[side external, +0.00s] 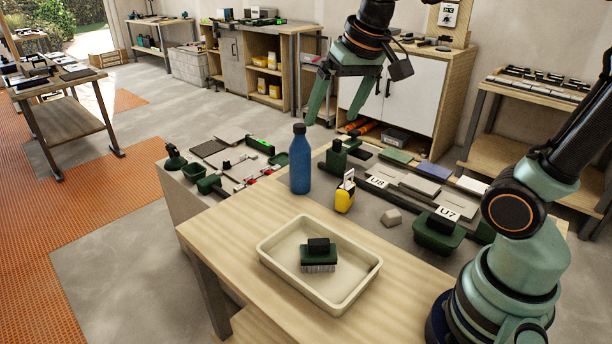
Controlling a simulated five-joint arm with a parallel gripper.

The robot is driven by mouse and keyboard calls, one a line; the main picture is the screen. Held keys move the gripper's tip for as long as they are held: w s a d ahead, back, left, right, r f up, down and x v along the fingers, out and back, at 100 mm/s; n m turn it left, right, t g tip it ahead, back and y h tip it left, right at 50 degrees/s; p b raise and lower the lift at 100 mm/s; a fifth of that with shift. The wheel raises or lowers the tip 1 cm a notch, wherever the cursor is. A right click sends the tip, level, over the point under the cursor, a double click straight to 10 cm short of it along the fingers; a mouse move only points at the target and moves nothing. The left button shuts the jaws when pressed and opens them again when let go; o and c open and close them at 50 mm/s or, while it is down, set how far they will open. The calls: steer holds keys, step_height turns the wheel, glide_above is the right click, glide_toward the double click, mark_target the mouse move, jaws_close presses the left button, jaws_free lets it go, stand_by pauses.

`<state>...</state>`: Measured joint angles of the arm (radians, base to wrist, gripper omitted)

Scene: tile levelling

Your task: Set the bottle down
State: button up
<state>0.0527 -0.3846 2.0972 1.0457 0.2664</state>
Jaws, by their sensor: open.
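The blue bottle (300,162) with a dark cap stands upright near the back edge of the light wooden table (215,232). My gripper (335,122) is above and to the right of the bottle in the picture, its green fingers spread wide and pointing down. Nothing is between the fingers. The left fingertip looks close to the bottle's cap; I cannot tell whether it touches. The bottle's base appears to rest on the surface.
A cream tray (360,290) with a dark green brush (318,254) lies in front of the bottle. A yellow tool (345,196) stands just right of it, then a grey lump (391,217) and a green tub (438,234). Tabletop left of the tray is bare.

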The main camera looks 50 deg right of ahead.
steer(key=s+a+f+n+t, duration=0.1)
steer(key=s+f+n, duration=0.2)
steer(key=s, duration=0.3)
steer(key=shift+s+a+f+n, duration=0.15)
steer(key=shift+a+f+n, duration=0.2)
steer(key=shift+f, duration=0.4)
stand_by(0.5)
